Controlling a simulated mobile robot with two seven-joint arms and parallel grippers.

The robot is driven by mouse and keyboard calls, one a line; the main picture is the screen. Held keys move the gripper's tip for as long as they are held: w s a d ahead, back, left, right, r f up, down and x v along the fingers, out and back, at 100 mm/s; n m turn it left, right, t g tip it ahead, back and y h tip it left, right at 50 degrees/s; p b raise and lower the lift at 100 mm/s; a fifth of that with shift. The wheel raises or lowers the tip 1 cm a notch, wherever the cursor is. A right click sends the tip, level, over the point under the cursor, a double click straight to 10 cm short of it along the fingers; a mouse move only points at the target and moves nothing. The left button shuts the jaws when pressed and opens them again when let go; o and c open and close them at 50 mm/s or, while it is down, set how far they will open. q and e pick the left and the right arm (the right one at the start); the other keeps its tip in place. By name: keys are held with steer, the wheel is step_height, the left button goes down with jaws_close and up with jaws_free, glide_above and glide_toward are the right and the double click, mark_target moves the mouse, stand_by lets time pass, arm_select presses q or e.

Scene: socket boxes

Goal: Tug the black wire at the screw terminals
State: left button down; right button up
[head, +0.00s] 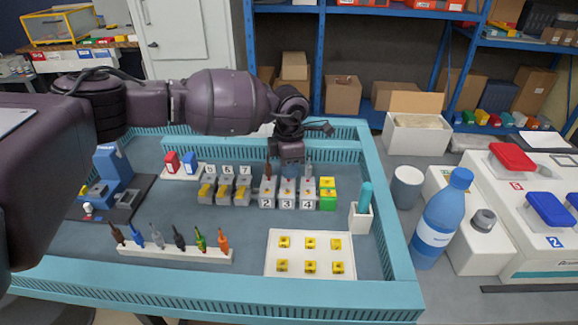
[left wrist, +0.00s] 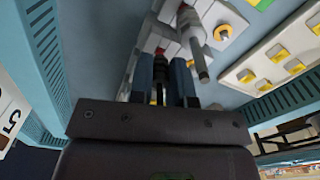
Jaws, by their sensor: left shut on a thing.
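My left gripper (head: 289,172) points down over the middle of the screw terminal blocks, at the block marked 3 (head: 287,193). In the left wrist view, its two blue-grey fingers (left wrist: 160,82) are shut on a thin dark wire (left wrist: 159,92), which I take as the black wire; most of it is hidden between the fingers. A brown wire (head: 267,170) stands upright in the block marked 2 (head: 266,193). A grey wire (head: 308,170) stands in the block marked 4 (head: 306,194), and shows close beside the fingers in the left wrist view (left wrist: 192,35). My right gripper is not in view.
A wire rack (head: 180,254) with several coloured wires stands at the front. Lever blocks (head: 224,190) stand left of the terminals, a green-yellow block (head: 327,194) right. A white plate (head: 310,254) with yellow pieces lies front right. A turquoise rim (head: 250,292) borders the board.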

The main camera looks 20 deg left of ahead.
arm_select(q)
steer(key=c, duration=1.7)
jaws_free()
jaws_close()
steer(key=shift+r, duration=0.25)
steer(key=shift+f, duration=0.15)
steer(key=o, duration=1.1)
jaws_free()
steer(key=shift+f, duration=0.1)
